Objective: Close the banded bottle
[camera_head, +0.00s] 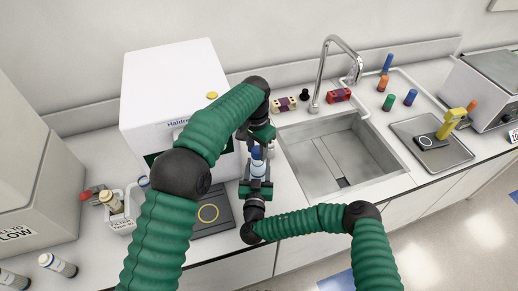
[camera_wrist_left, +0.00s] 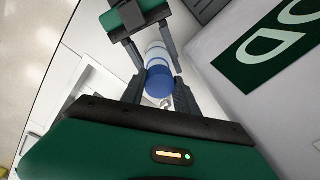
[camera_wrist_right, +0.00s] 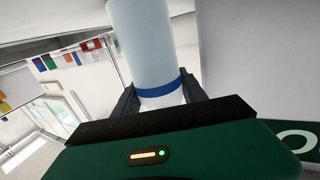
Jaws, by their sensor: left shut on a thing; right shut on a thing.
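The banded bottle (camera_head: 257,170) stands between my grippers in front of the white machine. It is white with a blue band, clearest in the right wrist view (camera_wrist_right: 150,45). My right gripper (camera_head: 256,188) is shut on its body; its fingers also show at the band in the right wrist view (camera_wrist_right: 160,92). My left gripper (camera_head: 259,142) is above, shut on the blue cap (camera_wrist_left: 159,82) at the bottle's top end. The cap lines up with the bottle; I cannot tell whether it is threaded on. Part of the bottle is hidden by the fingers.
A white machine (camera_head: 175,75) stands just behind left, a sink (camera_head: 345,160) to the right. A white basket (camera_head: 122,220) holding bottles stands at left. Tubes and racks stand behind the sink.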

